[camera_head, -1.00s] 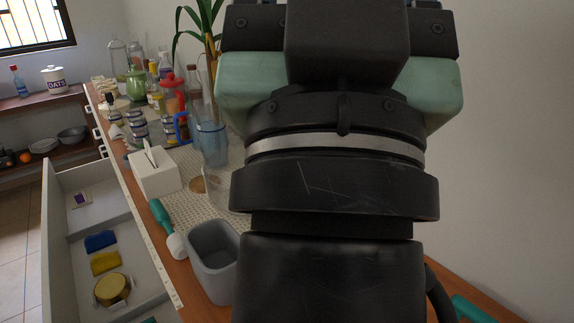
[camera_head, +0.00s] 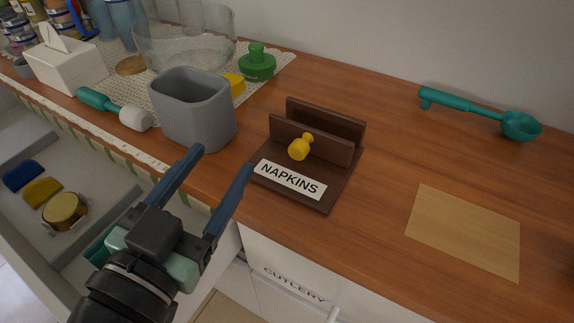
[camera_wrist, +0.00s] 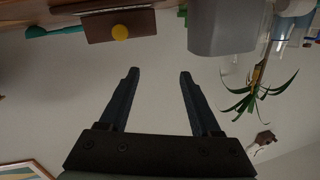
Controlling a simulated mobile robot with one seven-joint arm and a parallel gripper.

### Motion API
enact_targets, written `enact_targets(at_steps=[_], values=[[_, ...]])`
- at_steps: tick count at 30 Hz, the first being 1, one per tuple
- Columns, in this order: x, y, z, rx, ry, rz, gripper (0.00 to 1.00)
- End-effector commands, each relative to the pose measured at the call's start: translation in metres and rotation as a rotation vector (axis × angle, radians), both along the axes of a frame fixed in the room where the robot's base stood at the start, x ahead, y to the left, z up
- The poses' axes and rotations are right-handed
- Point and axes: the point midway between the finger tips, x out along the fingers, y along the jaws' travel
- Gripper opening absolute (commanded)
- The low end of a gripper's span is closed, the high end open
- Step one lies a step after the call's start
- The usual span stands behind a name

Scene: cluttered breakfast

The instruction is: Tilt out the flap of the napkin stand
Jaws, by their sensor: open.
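The napkin stand (camera_head: 322,186) is dark brown wood with a white "NAPKINS" label on its base. It stands on the wooden counter in the middle of the head view. Its flap (camera_head: 330,147) is a brown panel with a yellow knob (camera_head: 301,147), in front of a back panel, with a gap between them. In the wrist view the stand (camera_wrist: 98,27) shows at the top with its yellow knob (camera_wrist: 120,32). My gripper (camera_head: 224,158) is open and empty, left of the stand and apart from it, at the counter's front edge.
A grey bin (camera_head: 192,110) stands close beyond my fingers. A green-and-white tool (camera_head: 115,108) and tissue box (camera_head: 65,60) lie left. An open drawer (camera_head: 95,180) is below left. A teal ladle (camera_head: 480,112) and thin wooden board (camera_head: 464,232) lie right, with bare counter around.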

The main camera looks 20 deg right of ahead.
Motion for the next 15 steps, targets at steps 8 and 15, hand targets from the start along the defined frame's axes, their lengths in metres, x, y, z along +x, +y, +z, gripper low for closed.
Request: enact_targets(at_steps=[8,15], values=[[-0.045,-0.010,-0.049,-0.016,-0.028,-0.188,0.64],[-0.032,-0.032,-0.048,-0.017,-0.035,-0.203,0.64]])
